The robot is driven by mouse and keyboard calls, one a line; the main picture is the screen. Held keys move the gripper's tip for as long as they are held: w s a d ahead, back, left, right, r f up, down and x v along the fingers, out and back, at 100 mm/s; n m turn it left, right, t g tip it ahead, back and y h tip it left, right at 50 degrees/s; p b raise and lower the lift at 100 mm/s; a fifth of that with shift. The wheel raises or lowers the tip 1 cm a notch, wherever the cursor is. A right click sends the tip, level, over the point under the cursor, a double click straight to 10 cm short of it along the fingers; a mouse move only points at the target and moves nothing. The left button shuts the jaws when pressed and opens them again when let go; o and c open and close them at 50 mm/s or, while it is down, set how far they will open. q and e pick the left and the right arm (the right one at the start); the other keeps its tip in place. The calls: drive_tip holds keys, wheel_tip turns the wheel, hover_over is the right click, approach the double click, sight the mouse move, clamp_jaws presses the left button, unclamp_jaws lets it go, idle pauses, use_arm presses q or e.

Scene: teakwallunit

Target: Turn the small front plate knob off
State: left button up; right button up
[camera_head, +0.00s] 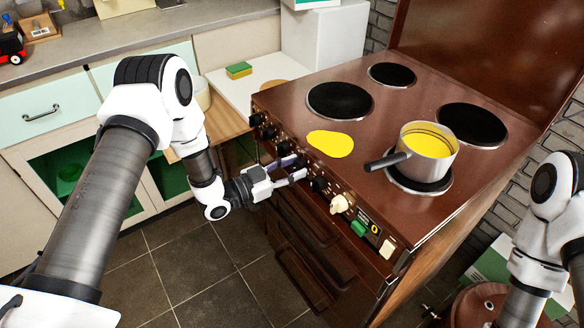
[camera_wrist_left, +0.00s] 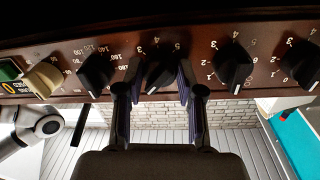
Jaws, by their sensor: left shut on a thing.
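The brown stove (camera_head: 285,97) has a row of knobs along its front panel. My left gripper (camera_head: 296,174) is at this panel, its fingers on either side of a black knob (camera_wrist_left: 160,68) and shut on it. Numbers 3, 4 and 5 show around that knob in the left wrist view; its exact setting is hard to read. The small front plate (camera_head: 446,183) is mostly hidden under a steel pot (camera_head: 408,172) with yellow contents. In the head view, the gripper partly hides the held knob. My right arm shows at the right edge, but its gripper is out of view.
A black knob (camera_head: 319,186) with temperature numbers and a cream knob (camera_head: 340,204) are beside the held one. More black knobs (camera_wrist_left: 232,67) lie on the other side. The tiled floor (camera_head: 190,265) is clear.

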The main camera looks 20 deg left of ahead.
use_arm(q)
drive_tip(key=shift+w+r, duration=0.1)
drive_tip(key=shift+r, duration=0.1)
drive_tip(key=n+b, duration=0.1)
drive_tip(key=n, duration=0.2)
drive_tip(key=shift+n, duration=0.4)
drive_tip(key=shift+n+t, duration=0.3)
drive_tip(key=shift+n, duration=2.1)
drive_tip(key=o, duration=1.1)
drive_tip(key=shift+b, duration=0.3)
drive_tip(key=shift+o, duration=0.2)
drive_tip(key=shift+f, duration=0.1)
